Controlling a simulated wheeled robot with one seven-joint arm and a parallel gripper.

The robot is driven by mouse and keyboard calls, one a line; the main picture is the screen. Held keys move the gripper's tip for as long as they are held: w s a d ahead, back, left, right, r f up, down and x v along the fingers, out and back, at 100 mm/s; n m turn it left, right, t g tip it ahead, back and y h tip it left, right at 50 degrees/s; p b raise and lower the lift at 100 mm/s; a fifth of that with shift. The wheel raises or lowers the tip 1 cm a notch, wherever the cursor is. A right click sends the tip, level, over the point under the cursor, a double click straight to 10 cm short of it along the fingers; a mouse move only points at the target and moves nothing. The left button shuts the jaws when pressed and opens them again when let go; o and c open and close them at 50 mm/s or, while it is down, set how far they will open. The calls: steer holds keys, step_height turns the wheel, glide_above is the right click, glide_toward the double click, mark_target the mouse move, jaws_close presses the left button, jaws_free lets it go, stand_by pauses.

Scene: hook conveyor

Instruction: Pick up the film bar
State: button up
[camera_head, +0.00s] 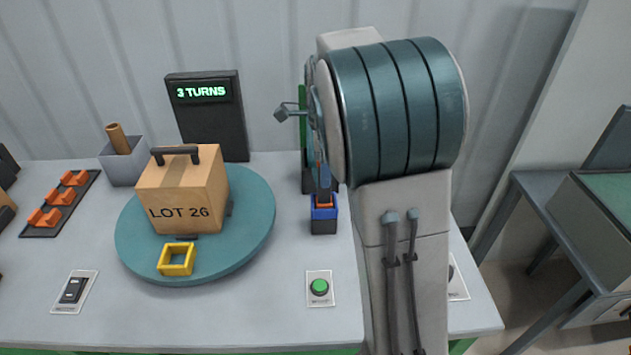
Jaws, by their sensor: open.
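I cannot tell for certain which thing is the film bar. A small upright piece in blue, orange and black (323,214) stands on the table, right of the turntable, and may be it or its holder. My gripper (322,183) seems to be just above this piece, pointing down, mostly hidden behind my large teal and grey arm. It is open. Whether its fingers are around the piece or only above it cannot be made out. A brown roll (118,138) leans upright in a grey bin (122,167) at the back left.
A cardboard box (178,195) marked LOT 26 with a dark handle and a yellow square frame (176,259) sit on the teal turntable (238,240). A "3 TURNS" display (208,118) stands behind. A green button (319,287) is in front. An orange-pegged rack (62,203) lies left.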

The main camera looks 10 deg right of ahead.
steer(key=c, duration=1.2)
